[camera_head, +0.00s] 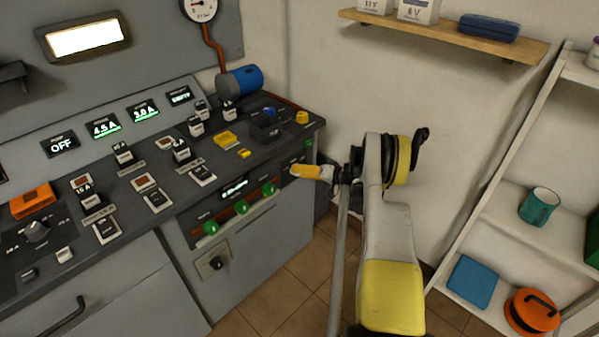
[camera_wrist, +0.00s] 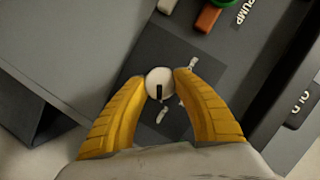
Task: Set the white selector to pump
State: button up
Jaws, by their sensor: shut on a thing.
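The white selector (camera_wrist: 159,84) is a round knob with a dark pointer line, on a dark square plate (camera_wrist: 150,56) in the wrist view. Small white markings sit around it, too blurred to read. My gripper (camera_wrist: 160,87) has its two yellow fingers on either side of the knob, shut on it. In the head view my gripper (camera_head: 294,172) reaches the right end of the console's front face, and the selector is hidden behind it. The word PUMP (camera_wrist: 240,13) is printed on the panel at the top right of the wrist view.
Green knobs (camera_head: 240,207) and a small lit display (camera_head: 235,188) are on the front face left of my gripper. A blue motor-like cylinder (camera_head: 240,80) stands on the console. A shelf rack (camera_head: 510,190) with a teal mug (camera_head: 539,206) stands at right. Tiled floor (camera_head: 290,295) is open below.

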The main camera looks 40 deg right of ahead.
jog(key=shift+a+f, duration=0.1)
jog(key=shift+a, duration=0.05)
jog(key=o, duration=1.2)
jog(key=v, duration=1.2)
